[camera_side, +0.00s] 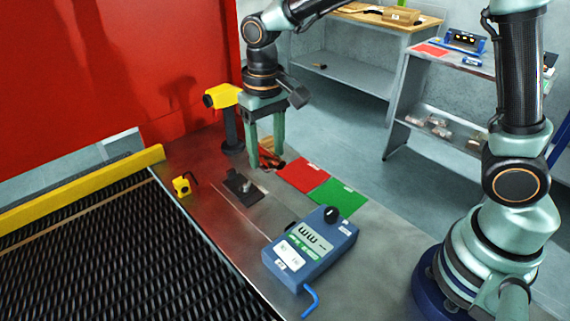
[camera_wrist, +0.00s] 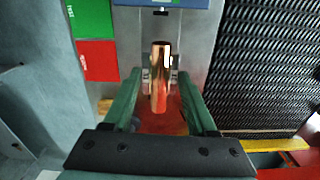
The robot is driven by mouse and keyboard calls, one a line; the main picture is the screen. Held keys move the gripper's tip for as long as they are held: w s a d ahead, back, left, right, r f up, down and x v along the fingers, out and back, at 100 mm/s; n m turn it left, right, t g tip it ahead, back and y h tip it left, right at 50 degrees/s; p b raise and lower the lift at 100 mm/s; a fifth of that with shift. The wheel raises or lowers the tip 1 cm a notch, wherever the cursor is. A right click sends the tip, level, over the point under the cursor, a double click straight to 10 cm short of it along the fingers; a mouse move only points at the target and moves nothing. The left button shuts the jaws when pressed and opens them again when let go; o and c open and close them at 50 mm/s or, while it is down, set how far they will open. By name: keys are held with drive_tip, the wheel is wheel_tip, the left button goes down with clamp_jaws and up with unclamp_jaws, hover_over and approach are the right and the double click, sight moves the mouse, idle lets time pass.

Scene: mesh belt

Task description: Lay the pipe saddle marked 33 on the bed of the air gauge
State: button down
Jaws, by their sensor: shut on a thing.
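My gripper (camera_side: 267,157) points down over the metal table, near the black post. In the wrist view its green fingers (camera_wrist: 160,100) are on either side of a shiny copper-coloured, rounded piece (camera_wrist: 160,75), which they are shut on. This piece looks like the pipe saddle; no number on it can be read. In the side view only a little reddish shape shows between the fingers. The blue air gauge box (camera_side: 312,246) stands toward the front. A dark plate with a small metal part (camera_side: 243,188), perhaps its bed, lies between gripper and box, apart from the gripper.
Red (camera_side: 303,177) and green (camera_side: 337,197) patches lie right of the gripper. A yellow device (camera_side: 222,96) on a black post stands close behind left.

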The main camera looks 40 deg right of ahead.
sight(270, 214)
wheel_tip(270, 214, down, 15)
drive_tip(key=shift+f, duration=0.2)
idle(0.3)
drive_tip(key=shift+f, duration=0.15)
drive_tip(key=shift+c, duration=1)
unclamp_jaws()
